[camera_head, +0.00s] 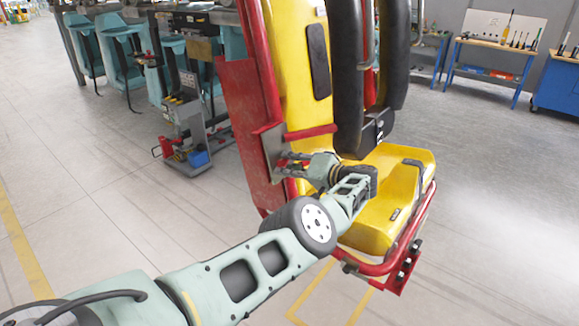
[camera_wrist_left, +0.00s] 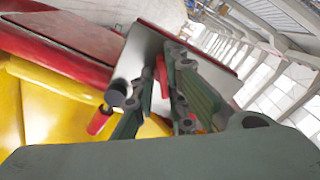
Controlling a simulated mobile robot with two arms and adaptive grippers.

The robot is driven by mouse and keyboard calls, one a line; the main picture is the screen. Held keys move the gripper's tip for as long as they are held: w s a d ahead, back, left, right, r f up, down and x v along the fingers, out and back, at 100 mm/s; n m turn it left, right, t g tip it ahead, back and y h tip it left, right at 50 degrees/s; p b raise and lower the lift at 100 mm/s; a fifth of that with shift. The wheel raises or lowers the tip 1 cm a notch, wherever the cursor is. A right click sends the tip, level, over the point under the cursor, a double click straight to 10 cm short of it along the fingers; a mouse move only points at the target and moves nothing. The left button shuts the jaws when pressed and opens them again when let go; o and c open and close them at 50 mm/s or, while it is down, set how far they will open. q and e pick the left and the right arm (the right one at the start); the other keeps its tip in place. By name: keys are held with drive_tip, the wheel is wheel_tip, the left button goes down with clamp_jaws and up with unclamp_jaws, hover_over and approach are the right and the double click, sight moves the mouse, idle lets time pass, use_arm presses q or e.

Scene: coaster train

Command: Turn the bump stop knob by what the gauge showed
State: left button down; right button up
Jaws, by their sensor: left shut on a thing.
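The yellow ride seat (camera_head: 385,205) stands in a red frame with black padded restraints. A grey metal plate (camera_head: 271,143) is fixed on the frame's left side; it also shows in the left wrist view (camera_wrist_left: 147,48). My left gripper (camera_head: 284,163) reaches this plate from the front. In the left wrist view its fingers (camera_wrist_left: 163,80) are closed around a small red part at the plate, apparently the bump stop knob (camera_wrist_left: 161,75), mostly hidden by the fingers. A dark round peg (camera_wrist_left: 117,93) and a red piece (camera_wrist_left: 99,121) sit just left of them. No gauge is readable.
A grey tool cart (camera_head: 188,125) stands behind on the left, near several teal seats (camera_head: 122,45). Workbenches (camera_head: 490,58) and a blue cabinet (camera_head: 560,85) are at the back right. The floor on the left and right is clear.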

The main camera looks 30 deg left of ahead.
use_arm(q)
drive_tip(key=shift+s+a, duration=0.1)
drive_tip(key=shift+a, duration=0.1)
drive_tip(key=c, duration=1.9)
unclamp_jaws()
drive_tip(key=shift+s+a+r, duration=0.1)
drive_tip(key=shift+a, duration=0.05)
drive_tip(key=v, duration=1.2)
